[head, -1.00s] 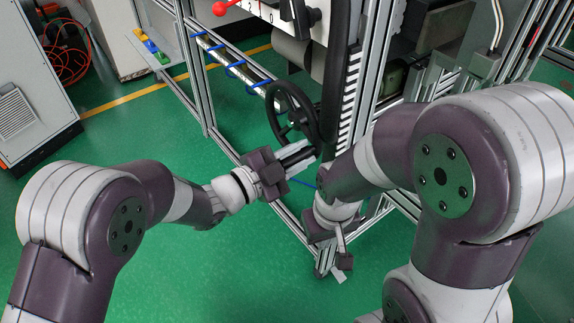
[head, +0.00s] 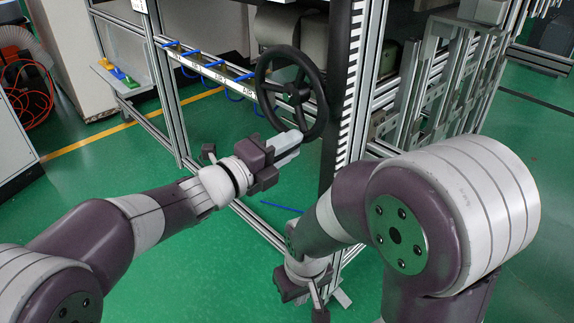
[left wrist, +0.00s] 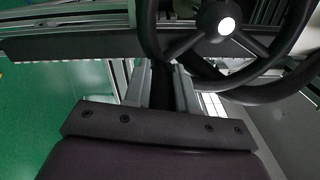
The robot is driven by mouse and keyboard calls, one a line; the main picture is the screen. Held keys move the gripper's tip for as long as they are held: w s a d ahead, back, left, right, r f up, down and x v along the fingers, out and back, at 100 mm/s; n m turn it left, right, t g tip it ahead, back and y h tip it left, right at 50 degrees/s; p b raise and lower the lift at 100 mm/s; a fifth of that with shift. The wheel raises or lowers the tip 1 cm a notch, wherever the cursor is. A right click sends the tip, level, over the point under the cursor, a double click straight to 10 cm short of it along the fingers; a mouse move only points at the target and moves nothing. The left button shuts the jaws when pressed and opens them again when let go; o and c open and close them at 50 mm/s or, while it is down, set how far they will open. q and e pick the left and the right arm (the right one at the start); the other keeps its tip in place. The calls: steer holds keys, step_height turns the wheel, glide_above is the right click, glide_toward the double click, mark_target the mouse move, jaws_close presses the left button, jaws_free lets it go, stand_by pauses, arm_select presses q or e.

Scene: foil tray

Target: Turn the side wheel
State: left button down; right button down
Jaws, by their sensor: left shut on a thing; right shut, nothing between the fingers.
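The side wheel (head: 322,98) is a black spoked handwheel on the side of the aluminium-framed machine. In the left wrist view the wheel (left wrist: 262,94) fills the upper right, with its pale hub cap visible. My left gripper (head: 296,138) reaches in from the left and is shut on the lower part of the wheel's rim. In the left wrist view its fingers (left wrist: 162,88) straddle a piece of the dark rim. My right gripper (head: 319,308) hangs low in front of the machine's foot, shut and empty, away from the wheel.
A black vertical post (head: 338,110) with white marks stands just right of the wheel. A rail with blue hooks (head: 212,64) runs behind it to the left. Green floor (head: 190,270) is clear at front left. An orange hose (head: 28,95) lies at far left.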

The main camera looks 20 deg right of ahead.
arm_select(q)
steer(key=w+a+r+m+b, duration=0.2)
steer(key=w+m+b, duration=0.3)
steer(key=m, duration=0.6)
steer(key=w+a+r+m+b, duration=0.2)
steer(key=w+m+b, duration=0.3)
steer(key=m, duration=0.6)
steer(key=shift+w+a+r, duration=0.15)
steer(key=shift+w+r, duration=0.7)
steer(key=shift+w, duration=0.05)
steer(key=shift+m, duration=0.3)
steer(key=c, duration=0.9)
jaws_free()
